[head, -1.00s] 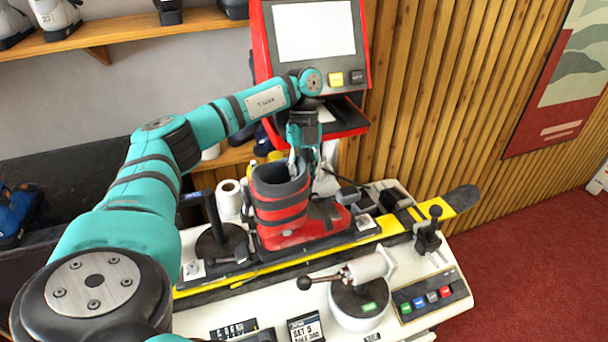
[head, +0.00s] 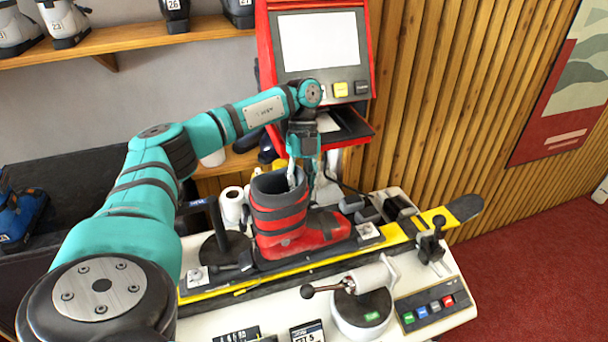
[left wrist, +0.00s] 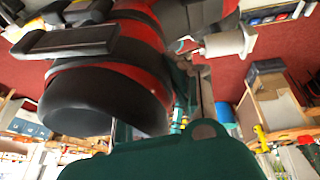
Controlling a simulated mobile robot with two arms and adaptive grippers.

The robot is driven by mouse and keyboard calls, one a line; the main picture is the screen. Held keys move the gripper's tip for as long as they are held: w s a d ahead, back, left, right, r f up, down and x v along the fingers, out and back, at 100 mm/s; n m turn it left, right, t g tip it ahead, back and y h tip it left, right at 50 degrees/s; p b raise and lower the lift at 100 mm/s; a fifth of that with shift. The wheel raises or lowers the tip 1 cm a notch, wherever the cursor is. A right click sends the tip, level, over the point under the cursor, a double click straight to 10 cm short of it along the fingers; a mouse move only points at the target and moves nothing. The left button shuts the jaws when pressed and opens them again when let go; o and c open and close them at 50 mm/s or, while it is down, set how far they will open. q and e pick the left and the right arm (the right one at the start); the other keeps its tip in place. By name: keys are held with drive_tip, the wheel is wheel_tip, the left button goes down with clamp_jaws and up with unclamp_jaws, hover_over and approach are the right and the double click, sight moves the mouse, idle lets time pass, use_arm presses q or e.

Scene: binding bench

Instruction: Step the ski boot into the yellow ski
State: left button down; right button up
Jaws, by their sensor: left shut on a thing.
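The red and black ski boot (head: 283,229) is over the middle of the yellow ski (head: 394,234), its toe pointing right along the ski. Its sole is close to the dark binding plates; I cannot tell whether it touches them. My left gripper (head: 303,177) is shut on the boot's cuff from above, one finger inside the opening and one outside. In the left wrist view the boot (left wrist: 110,85) fills the upper left, its dark cuff nearest the camera. The binding's toe end (head: 368,232) is just beyond the boot's toe. My right gripper is not in view.
A white-and-black clamp with a ball handle (head: 368,278) stands in front of the ski. A black post stand (head: 225,250) and white roll (head: 232,203) are left of the boot. A red screen kiosk (head: 318,45) rises behind. A button panel (head: 432,306) is front right.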

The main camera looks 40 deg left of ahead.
use_arm(q)
drive_tip(key=shift+d+f+b, duration=0.15)
drive_tip(key=shift+f+b, duration=0.5)
drive_tip(key=shift+f, duration=0.7)
drive_tip(key=shift+s+f, duration=0.1)
drive_tip(key=shift+f, duration=0.05)
drive_tip(key=shift+s, duration=0.1)
idle(0.3)
drive_tip(key=c, duration=1.2)
unclamp_jaws()
drive_tip(key=shift+o, duration=0.5)
drive_tip(key=shift+f, duration=0.1)
drive_tip(key=o, duration=0.4)
